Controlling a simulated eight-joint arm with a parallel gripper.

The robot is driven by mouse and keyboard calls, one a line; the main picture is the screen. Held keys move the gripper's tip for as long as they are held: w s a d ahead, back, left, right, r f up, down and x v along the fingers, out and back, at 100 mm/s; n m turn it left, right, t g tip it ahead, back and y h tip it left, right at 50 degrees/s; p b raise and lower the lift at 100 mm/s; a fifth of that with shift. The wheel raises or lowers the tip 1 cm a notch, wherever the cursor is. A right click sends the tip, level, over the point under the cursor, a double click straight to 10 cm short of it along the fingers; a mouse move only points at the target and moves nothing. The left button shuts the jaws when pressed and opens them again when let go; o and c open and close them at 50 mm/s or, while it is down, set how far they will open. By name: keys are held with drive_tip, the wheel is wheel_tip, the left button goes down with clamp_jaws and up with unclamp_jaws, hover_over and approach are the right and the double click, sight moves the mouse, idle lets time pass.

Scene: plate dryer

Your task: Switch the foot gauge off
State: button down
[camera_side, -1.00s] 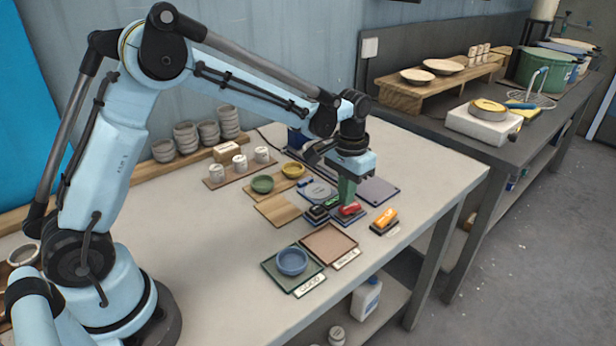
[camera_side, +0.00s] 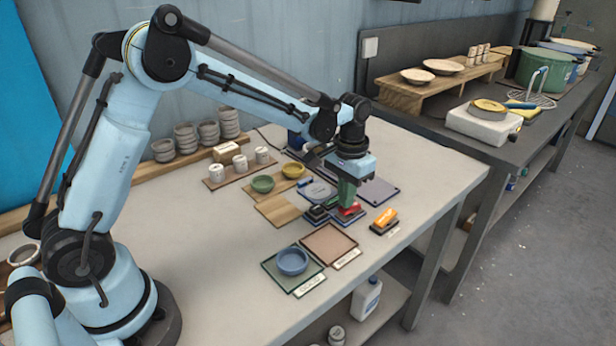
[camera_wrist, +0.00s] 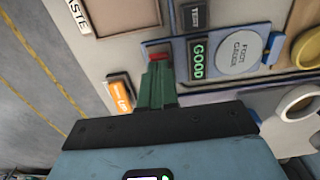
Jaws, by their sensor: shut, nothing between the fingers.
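The foot gauge is a round grey disc (camera_wrist: 240,50) marked FOOT GAUGE on a blue-edged base; it also shows in the side view (camera_side: 318,191). Beside the disc is a green GOOD panel (camera_wrist: 198,58). A red switch (camera_wrist: 158,56) sits at the base's near end, and it shows in the side view (camera_side: 351,210). My gripper (camera_side: 347,204) is shut and empty, pointing down at the red switch. Its green fingers (camera_wrist: 158,72) cover part of the switch in the wrist view. I cannot tell whether the fingertips touch it.
An orange block marked UP (camera_wrist: 122,95) stands close to my fingers. A dark label block (camera_wrist: 195,16) lies beside the GOOD panel. In the side view, a blue dish (camera_side: 292,261) sits on the GOOD tray, next to the brown WASTE tray (camera_side: 328,243). The table's left front is clear.

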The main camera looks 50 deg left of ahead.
drive_tip(key=shift+f, duration=0.65)
idle(0.3)
drive_tip(key=shift+r, duration=3.55)
drive_tip(key=s+a+r+t, duration=0.1)
drive_tip(key=s+r+t, duration=0.1)
drive_tip(key=s, duration=0.6)
drive_tip(key=s+a+r+t, duration=0.1)
drive_tip(key=s+r+t, duration=0.1)
drive_tip(key=s+t, duration=0.3)
drive_tip(key=shift+s, duration=2.05)
